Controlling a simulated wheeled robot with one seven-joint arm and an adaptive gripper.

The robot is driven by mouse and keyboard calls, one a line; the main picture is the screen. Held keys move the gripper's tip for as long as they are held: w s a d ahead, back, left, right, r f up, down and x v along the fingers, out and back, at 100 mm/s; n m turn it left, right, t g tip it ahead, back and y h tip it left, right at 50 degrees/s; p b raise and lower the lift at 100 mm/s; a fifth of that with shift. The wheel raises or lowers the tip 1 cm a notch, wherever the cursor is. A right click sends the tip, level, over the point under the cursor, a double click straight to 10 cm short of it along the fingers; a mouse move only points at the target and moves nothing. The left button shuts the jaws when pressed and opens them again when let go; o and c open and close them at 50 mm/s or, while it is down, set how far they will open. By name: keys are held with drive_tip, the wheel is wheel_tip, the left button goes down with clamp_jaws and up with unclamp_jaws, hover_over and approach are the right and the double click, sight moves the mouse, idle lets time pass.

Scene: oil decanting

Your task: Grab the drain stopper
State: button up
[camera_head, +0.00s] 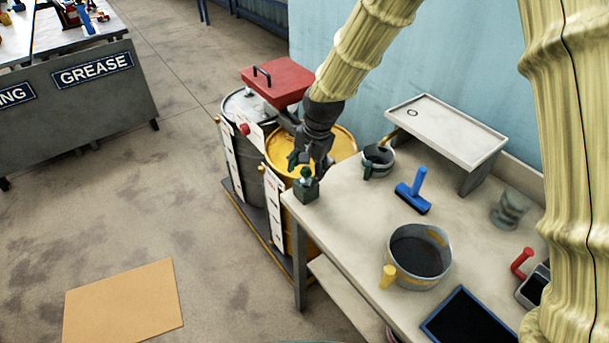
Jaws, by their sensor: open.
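A small dark green block (306,190) sits at the near left corner of the workbench. A small green knob (306,173) shows on top of it; this looks like the drain stopper, but it is too small to be sure. My gripper (308,163) points down just above the knob, with its fingers apart. I cannot tell whether the fingers touch the knob or are around it. My gripper partly covers the yellow drum behind it.
The yellow drum (341,141) and a grey drum (236,160) with a red box-like piece (278,83) above stand left of the workbench (345,220). On the bench are a small pot (378,161), a blue squeegee-like tool (413,194), a large pan (419,256) and a raised tray (450,130).

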sight(306, 181)
drive_tip(key=f, duration=0.1)
drive_tip(key=w+f, duration=0.1)
drive_tip(key=shift+w+a+f, duration=0.1)
drive_tip(key=shift+w+f, duration=0.05)
drive_tip(key=shift+f, duration=0.15)
drive_tip(key=shift+s+r, duration=0.15)
drive_tip(key=shift+s, duration=0.2)
drive_tip(key=shift+w, duration=0.15)
drive_tip(key=c, duration=1.2)
drive_tip(key=shift+r, duration=0.1)
